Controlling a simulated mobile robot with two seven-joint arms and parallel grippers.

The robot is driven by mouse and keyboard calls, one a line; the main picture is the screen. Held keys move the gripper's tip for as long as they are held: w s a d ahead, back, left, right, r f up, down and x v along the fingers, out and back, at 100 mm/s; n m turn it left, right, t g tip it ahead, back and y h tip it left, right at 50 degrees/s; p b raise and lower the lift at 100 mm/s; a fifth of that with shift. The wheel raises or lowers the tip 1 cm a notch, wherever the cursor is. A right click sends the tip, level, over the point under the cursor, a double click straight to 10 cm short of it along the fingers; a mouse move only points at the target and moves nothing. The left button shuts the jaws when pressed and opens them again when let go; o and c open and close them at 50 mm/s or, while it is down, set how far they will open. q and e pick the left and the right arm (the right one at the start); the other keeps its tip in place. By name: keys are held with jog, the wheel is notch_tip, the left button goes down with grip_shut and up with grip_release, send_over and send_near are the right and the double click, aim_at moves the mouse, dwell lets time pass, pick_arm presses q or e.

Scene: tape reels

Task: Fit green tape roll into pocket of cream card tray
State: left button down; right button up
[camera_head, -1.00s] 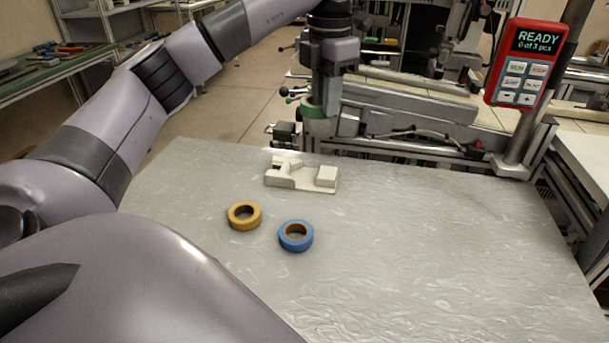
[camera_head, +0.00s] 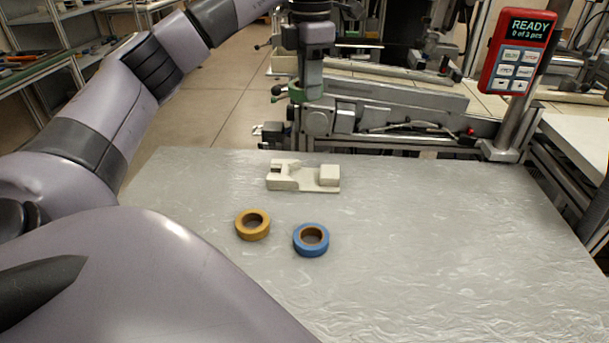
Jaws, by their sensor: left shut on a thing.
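My left gripper (camera_head: 309,92) hangs down at the top centre, above the far edge of the table. It is shut on the green tape roll (camera_head: 297,94), which shows only in part beside and behind the fingers. The cream card tray (camera_head: 308,186) lies on the table below it in the picture, apart from the roll. Raised blocks stand at its left and right ends, with a lower gap between them. The tray's pocket is hard to make out at this size. My right gripper is out of view.
A yellow tape roll (camera_head: 253,225) and a blue tape roll (camera_head: 311,239) lie flat on the grey table (camera_head: 430,240), nearer than the tray. The table's right side is clear. Metal machinery and a red control box (camera_head: 520,52) stand behind.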

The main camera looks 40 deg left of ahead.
pick_arm(q)
jog(key=shift+a, duration=0.2)
jog(key=b, duration=0.3)
send_over(307, 184)
notch_tip(307, 184, down, 6)
notch_tip(307, 184, down, 9)
jog(key=shift+r+b, duration=0.1)
jog(key=shift+b, duration=0.45)
jog(key=shift+f, duration=2.6)
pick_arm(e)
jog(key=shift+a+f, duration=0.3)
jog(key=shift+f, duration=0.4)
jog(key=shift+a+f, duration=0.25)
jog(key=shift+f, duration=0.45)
pick_arm(q)
jog(key=shift+f+b, duration=0.3)
jog(key=shift+f, duration=0.1)
jog(key=c, duration=1)
grip_release()
jog(key=shift+c, duration=0.2)
